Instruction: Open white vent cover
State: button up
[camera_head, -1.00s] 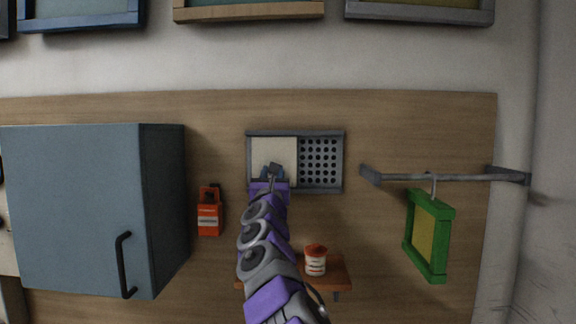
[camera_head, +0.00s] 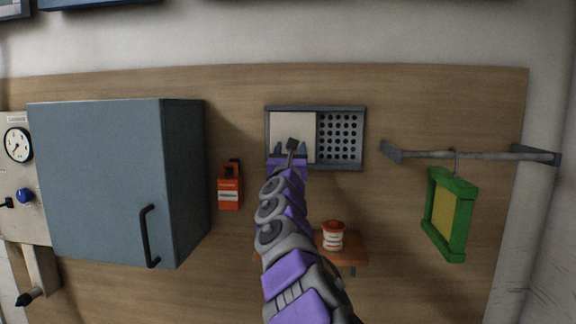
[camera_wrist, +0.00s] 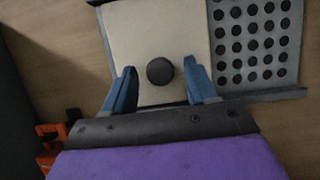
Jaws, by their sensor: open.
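The white vent cover (camera_head: 291,125) is a pale square panel on the left half of a grey wall vent frame (camera_head: 364,140). The right half of the vent shows a grid of dark round holes (camera_head: 341,136). In the wrist view the white cover (camera_wrist: 146,35) has a round dark knob (camera_wrist: 160,71) on it. My gripper (camera_wrist: 160,88) is open, with one blue finger to the left of the knob and one to the right, both apart from it. In the head view my gripper (camera_head: 291,151) is in front of the cover's lower part and hides some of it.
A blue-grey cabinet (camera_head: 95,175) with a black handle is at left. An orange tagged item (camera_head: 229,190) hangs beside it. A red-and-white jar (camera_head: 333,236) stands on a small wooden shelf (camera_head: 354,252). A green frame (camera_head: 450,215) hangs from a grey rail (camera_head: 470,155) at right.

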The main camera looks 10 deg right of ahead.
jog(key=b+v, duration=1.4)
jog(key=v, duration=0.3)
jog(key=shift+a+f, duration=0.2)
jog(key=shift+f, duration=0.05)
dwell(0.5)
